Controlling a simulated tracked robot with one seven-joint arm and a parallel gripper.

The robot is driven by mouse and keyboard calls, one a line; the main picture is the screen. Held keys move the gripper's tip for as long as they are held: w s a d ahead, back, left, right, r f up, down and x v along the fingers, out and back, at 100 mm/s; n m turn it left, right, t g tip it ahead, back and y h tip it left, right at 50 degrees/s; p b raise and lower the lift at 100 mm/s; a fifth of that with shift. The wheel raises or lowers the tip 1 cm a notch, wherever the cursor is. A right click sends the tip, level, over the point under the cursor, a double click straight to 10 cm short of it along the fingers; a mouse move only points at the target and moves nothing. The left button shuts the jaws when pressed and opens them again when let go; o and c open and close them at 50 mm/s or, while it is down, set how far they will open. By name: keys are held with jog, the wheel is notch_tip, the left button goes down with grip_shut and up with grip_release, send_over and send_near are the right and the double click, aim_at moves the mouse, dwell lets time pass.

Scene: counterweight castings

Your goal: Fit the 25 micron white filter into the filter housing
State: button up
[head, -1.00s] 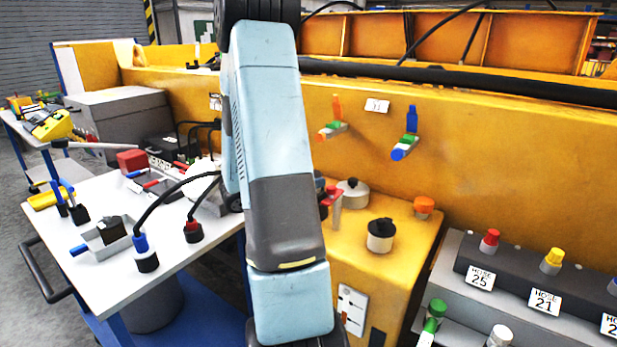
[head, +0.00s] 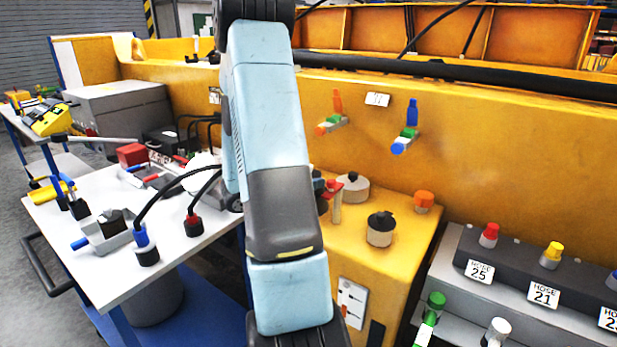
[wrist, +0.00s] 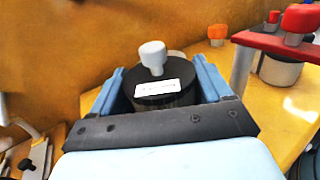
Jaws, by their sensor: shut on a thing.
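My gripper (wrist: 160,72) is shut on a filter with a black top (wrist: 150,92), a white knob and a white label in the wrist view. The label is too blurred to read. The blue fingers stand on either side of it, and its lower part is hidden. In the head view my arm hides the gripper and the filter. On the yellow block stand a pale canister with a black lid (head: 380,230) and a wider canister with a dark knob (head: 353,188). I cannot tell which one, if either, is the filter housing.
A red-handled post (head: 336,198) stands by the wider canister; a red handle (wrist: 268,42) shows right of my gripper in the wrist view. An orange cap (head: 424,201) sits at the back right. A white cart (head: 85,190) with tools and hoses is at left, labelled hose fittings (head: 520,285) at right.

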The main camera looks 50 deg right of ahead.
jog(key=shift+f, duration=0.2)
jog(key=o, duration=1.1)
jog(key=v, duration=1.4)
jog(key=shift+d, duration=0.1)
jog(key=s+a+r+m+t+y, duration=0.4)
jog(key=a+r+y, duration=0.1)
jog(key=a, duration=0.3)
jog(key=s+a+r+m+t+y, duration=0.4)
jog(key=a+r+y, duration=0.1)
jog(key=a, duration=0.4)
jog(key=s+a+r+m+t+y, duration=0.5)
jog(key=a+r+y, duration=0.1)
jog(key=a, duration=0.3)
